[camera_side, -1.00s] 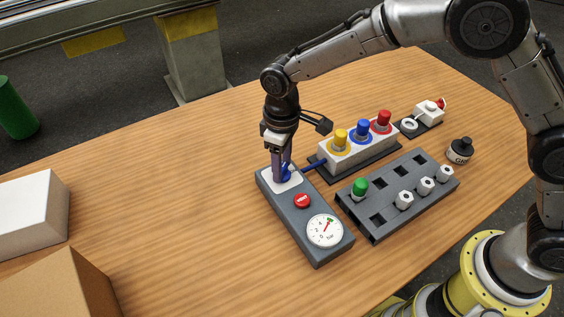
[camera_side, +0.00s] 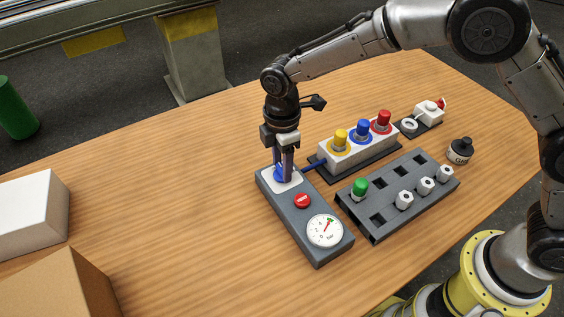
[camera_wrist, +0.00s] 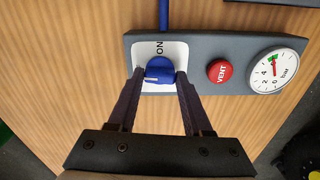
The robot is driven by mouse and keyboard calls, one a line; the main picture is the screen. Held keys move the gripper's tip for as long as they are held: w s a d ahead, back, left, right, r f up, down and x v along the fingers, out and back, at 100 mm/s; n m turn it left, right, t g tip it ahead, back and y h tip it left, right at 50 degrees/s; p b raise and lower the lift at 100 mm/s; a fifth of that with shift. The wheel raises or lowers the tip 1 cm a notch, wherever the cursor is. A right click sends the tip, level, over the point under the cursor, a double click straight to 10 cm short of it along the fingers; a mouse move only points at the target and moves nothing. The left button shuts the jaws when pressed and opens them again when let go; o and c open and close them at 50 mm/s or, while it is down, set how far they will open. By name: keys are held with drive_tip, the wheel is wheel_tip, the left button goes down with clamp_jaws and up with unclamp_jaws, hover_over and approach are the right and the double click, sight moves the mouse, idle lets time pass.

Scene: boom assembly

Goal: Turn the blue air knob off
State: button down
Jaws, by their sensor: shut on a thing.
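The blue air knob (camera_wrist: 160,71) sits on a white plate (camera_wrist: 174,49) at one end of a dark grey air unit (camera_side: 313,252). The word ON is printed on the plate beside the knob. A pale mark on the knob points roughly left in the wrist view, not straight at ON. My gripper (camera_wrist: 158,74) has one finger on each side of the knob and is shut on it. It points straight down in the side view, where the fingers (camera_side: 284,168) partly hide the knob (camera_side: 281,174).
The unit also carries a red VENT button (camera_wrist: 220,71) and a pressure gauge (camera_wrist: 275,71). A blue hose (camera_side: 315,165) leads to a white block (camera_side: 357,149) with yellow, blue and red knobs. A dark slotted tray (camera_side: 378,218) lies to the right. Boxes (camera_side: 32,215) stand at left.

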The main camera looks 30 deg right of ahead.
drive_tip(key=shift+r+n, duration=0.1)
drive_tip(key=shift+n, duration=0.6)
drive_tip(key=shift+c, duration=1.6)
unclamp_jaws()
wheel_tip(320, 180, up, 14)
